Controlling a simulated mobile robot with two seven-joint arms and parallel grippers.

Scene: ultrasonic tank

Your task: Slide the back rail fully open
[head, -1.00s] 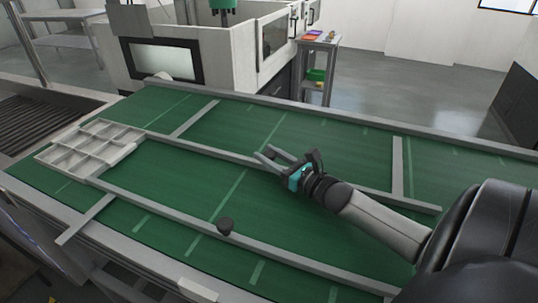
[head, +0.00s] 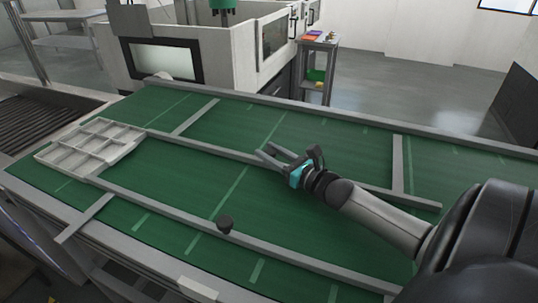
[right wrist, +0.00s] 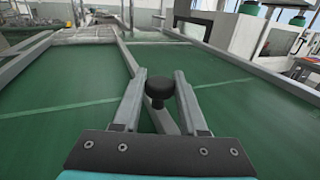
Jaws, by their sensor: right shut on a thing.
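The back rail (head: 205,147) is a long grey bar running across the green belt, with cross-bars reaching toward the far edge. My right gripper (head: 263,151) is over its middle. In the right wrist view, a black round knob (right wrist: 159,88) stands between the two fingers, on the rail (right wrist: 165,119). The gripper (right wrist: 159,92) is shut on this knob. In the head view the knob is hard to make out between the fingers. My left gripper is not in view.
A light grey compartment tray (head: 100,163) sits at the left between the rails. The green belt (head: 300,125) behind the back rail is largely clear up to the far edge bar (head: 330,115).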

